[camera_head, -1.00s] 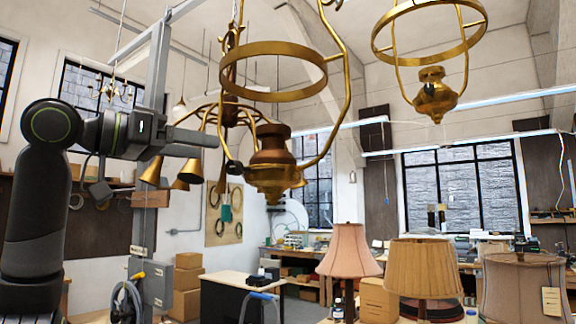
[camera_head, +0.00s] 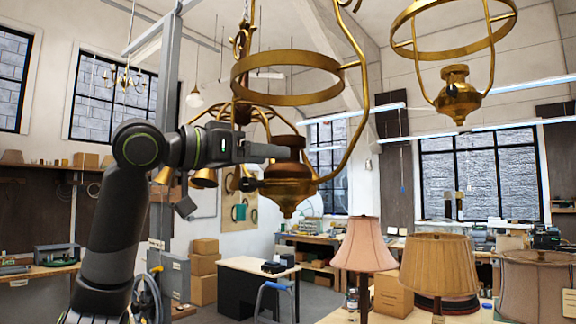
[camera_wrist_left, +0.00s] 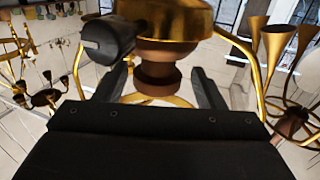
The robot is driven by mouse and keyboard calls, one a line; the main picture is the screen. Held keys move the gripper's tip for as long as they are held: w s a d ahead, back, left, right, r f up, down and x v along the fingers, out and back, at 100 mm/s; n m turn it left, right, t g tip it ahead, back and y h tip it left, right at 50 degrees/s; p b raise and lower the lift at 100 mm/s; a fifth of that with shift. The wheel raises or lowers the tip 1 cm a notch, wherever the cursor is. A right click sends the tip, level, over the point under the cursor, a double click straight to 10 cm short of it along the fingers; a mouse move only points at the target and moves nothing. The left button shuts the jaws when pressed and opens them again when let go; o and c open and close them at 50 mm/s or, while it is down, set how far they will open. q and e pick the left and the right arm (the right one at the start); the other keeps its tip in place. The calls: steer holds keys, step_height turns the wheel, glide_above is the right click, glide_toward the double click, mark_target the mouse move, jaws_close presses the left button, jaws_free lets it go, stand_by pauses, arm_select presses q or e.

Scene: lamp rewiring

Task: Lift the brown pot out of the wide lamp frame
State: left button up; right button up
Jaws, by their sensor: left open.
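The wide lamp frame (camera_head: 287,99) is a brass ring with curved side arms and a brass holder (camera_head: 289,188) at the bottom. The brown pot (camera_head: 290,142) sits upright in that holder; my gripper partly covers it in the head view. My left gripper (camera_head: 270,165) comes in from the left, level with the pot. In the left wrist view, its open fingers (camera_wrist_left: 160,74) stand on either side of the brown pot (camera_wrist_left: 158,52). I cannot tell whether they touch it. My right gripper is not in view.
A second hanging brass lamp frame (camera_head: 457,102) is at the upper right. A chandelier with brass cones (camera_head: 203,178) hangs close behind my left gripper. Shaded lamps, including a pink one (camera_head: 366,245), stand below at the right. The frame's right arm (camera_head: 354,115) curves beside the pot.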

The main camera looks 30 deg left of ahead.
arm_select(q)
steer(key=shift+w+d+r+p, duration=0.2)
steer(key=shift+w+p, duration=0.1)
steer(key=shift+p, duration=0.05)
steer(key=p+x, duration=0.2)
steer(key=x, duration=0.2)
steer(key=shift+p, duration=0.4)
steer(key=shift+w+d+f, duration=0.1)
steer(key=shift+w+f, duration=0.05)
steer(key=shift+w, duration=0.1)
steer(key=shift+s, duration=0.15)
steer(key=shift+c, duration=1.2)
steer(key=c, duration=1)
steer(key=shift+r, duration=0.2)
